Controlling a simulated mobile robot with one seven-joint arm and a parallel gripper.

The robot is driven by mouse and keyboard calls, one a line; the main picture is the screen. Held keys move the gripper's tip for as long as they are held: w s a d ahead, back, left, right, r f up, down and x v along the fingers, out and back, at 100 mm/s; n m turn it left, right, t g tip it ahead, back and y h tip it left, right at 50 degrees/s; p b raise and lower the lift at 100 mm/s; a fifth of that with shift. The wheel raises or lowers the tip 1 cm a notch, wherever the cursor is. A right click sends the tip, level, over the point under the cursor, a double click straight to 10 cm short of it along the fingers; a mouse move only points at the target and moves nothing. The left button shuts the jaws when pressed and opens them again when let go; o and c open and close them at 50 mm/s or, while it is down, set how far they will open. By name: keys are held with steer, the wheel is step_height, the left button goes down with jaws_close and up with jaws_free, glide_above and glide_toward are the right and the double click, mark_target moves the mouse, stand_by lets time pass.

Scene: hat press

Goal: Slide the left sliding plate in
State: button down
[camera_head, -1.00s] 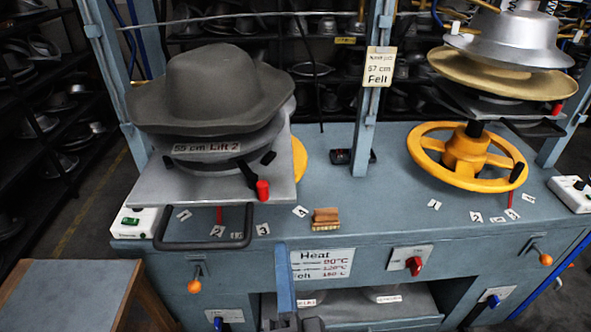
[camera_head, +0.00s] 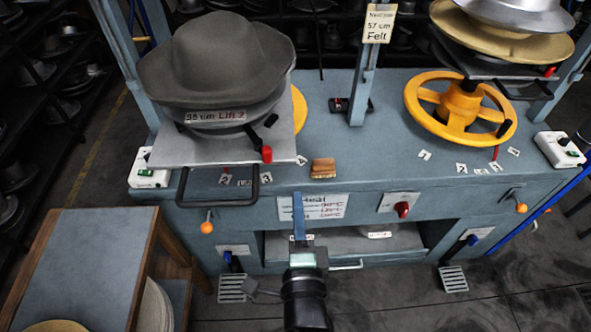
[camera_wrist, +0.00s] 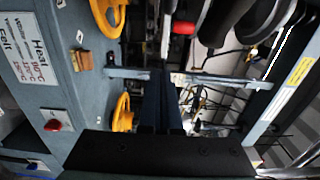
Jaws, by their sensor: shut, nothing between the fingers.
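The left sliding plate (camera_head: 170,150) is a flat grey metal plate with a black loop handle (camera_head: 222,203). It juts forward, its handle hanging past the front edge of the bench. A grey felt hat (camera_head: 215,60) sits on the form on top of it, labelled "55 cm Lift 2". My gripper (camera_head: 298,200) is shut and empty, right of the handle and apart from it, in front of the bench's "Heat" sign. Its dark blue fingers also show in the wrist view (camera_wrist: 160,85), where the picture is turned sideways.
The blue-grey bench (camera_head: 345,130) carries a yellow handwheel (camera_head: 460,115), a wooden block (camera_head: 323,168) and a red-tipped lever (camera_head: 266,154). An upright post (camera_head: 365,75) stands mid-bench. A side table (camera_head: 85,260) stands at lower left. The floor right of my arm is open.

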steer(key=w, duration=0.7)
stand_by(0.3)
